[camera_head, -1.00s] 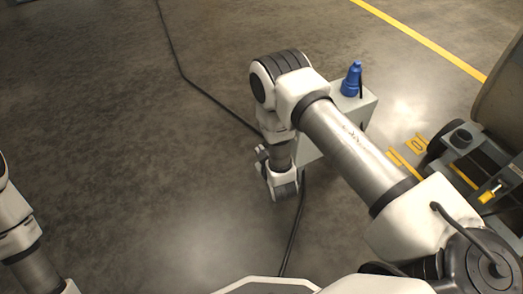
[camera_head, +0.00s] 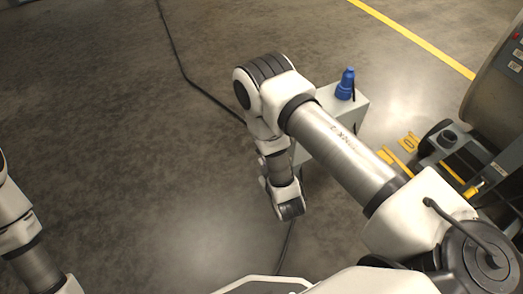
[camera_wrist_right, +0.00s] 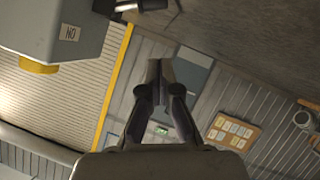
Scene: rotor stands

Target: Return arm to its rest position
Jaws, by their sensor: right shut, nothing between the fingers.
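My right arm (camera_head: 345,155) comes in from the lower right, bends at a joint high in the picture and hangs down to its wrist (camera_head: 289,203) above the floor. In the right wrist view my right gripper (camera_wrist_right: 161,72) is shut, its two dark fingers together with nothing between them. In the head view its fingers cannot be made out. Part of my left arm (camera_head: 30,250) shows at the left edge; its gripper is out of the picture.
A grey box (camera_head: 352,112) with a blue plug-like fitting (camera_head: 345,84) stands behind my right arm. A wheeled machine (camera_head: 492,105) stands at the right. A black cable (camera_head: 178,65) crosses the floor. Open floor lies left of the right arm. The wrist view shows a notice board (camera_wrist_right: 229,132).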

